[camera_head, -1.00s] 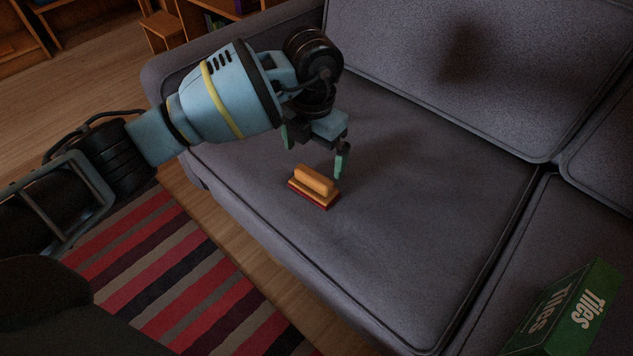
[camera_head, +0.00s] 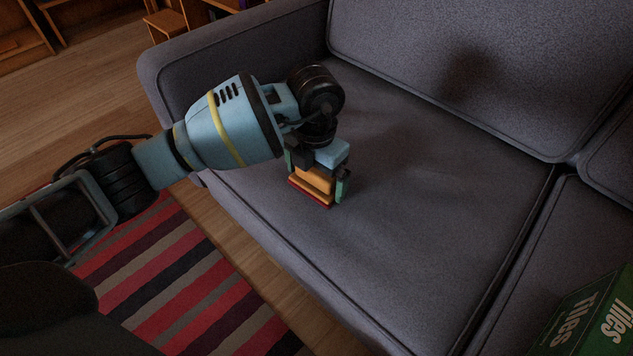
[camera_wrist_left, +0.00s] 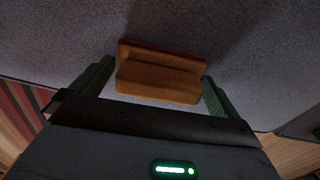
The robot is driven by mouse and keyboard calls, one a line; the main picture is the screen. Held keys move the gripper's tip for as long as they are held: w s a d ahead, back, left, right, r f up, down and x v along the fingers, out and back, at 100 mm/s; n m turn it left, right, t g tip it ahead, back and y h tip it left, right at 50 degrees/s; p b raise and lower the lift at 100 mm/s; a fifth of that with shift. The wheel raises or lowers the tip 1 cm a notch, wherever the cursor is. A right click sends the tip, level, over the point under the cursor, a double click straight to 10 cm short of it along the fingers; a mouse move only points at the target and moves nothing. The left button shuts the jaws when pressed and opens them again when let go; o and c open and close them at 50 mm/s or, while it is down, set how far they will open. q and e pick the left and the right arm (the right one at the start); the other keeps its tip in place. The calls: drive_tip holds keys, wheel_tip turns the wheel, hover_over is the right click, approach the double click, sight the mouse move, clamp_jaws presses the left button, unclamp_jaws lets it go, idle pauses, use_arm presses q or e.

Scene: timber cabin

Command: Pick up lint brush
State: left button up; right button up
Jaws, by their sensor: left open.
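The lint brush (camera_head: 313,189) has an orange-brown wooden body and a red base. It lies on the grey sofa seat, near the front edge by the left armrest. My left gripper (camera_head: 318,180) is over it, pointing down, with its green fingers at either end of the brush. The left wrist view shows the brush (camera_wrist_left: 160,74) between the two open fingers (camera_wrist_left: 158,88), with small gaps at the sides. The gripper hides part of the brush's top in the head view. My right gripper is not in view.
The sofa seat (camera_head: 420,200) is clear around the brush. A green box marked "Tiles" (camera_head: 590,320) stands on the right seat cushion. The armrest (camera_head: 230,50) and backrest rise behind. A striped rug (camera_head: 190,280) lies on the wooden floor in front.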

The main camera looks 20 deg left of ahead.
use_arm(q)
drive_tip(key=shift+r, duration=0.1)
drive_tip(key=c, duration=0.6)
drive_tip(key=shift+c, duration=0.3)
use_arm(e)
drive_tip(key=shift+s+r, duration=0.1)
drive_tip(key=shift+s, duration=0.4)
use_arm(q)
drive_tip(key=shift+r, duration=0.1)
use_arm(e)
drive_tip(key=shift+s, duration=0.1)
